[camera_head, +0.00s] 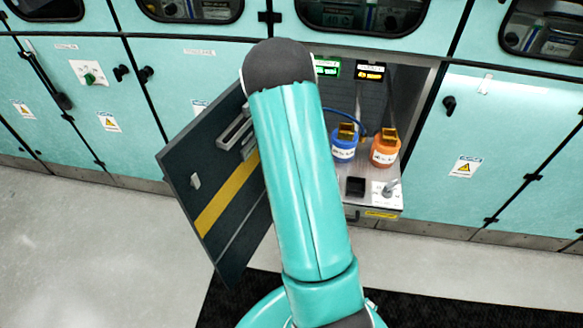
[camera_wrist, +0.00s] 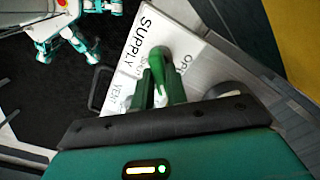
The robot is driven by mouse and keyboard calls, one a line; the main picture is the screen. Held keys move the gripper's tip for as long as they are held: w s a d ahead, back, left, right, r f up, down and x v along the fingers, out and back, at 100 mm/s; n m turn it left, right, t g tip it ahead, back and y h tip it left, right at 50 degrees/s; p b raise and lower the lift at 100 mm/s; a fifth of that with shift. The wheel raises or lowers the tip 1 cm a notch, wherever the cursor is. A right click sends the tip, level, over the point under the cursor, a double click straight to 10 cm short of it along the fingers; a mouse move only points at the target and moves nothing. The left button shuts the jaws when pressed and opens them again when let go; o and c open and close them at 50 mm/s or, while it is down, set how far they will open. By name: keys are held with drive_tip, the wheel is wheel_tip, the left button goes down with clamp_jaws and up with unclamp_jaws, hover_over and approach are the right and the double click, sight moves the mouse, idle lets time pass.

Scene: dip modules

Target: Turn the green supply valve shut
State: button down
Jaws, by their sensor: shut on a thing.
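The green supply valve (camera_wrist: 162,57) shows in the wrist view, on a pale plate (camera_wrist: 182,28) marked SUPPLY. Part of another label, which looks like OPEN, is beside it. My gripper (camera_wrist: 157,92) is at the valve with its fingers closed on the green handle. The fingers hide the lower part of the handle, so its exact angle is hard to tell. In the head view my arm stands in front of this area and hides both the valve and my gripper.
A dark door (camera_head: 200,183) with a yellow stripe hangs open left of my arm. Right of it, an open bay holds a blue-capped container (camera_head: 343,148), an orange one (camera_head: 384,152) and a small grey lever (camera_head: 390,188). Teal cabinets line the wall; grey floor is clear at left.

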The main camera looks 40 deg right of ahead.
drive_tip(key=m, duration=0.4)
drive_tip(key=shift+m, duration=2.2)
drive_tip(key=c, duration=1.4)
unclamp_jaws()
wheel_tip(320, 180, up, 14)
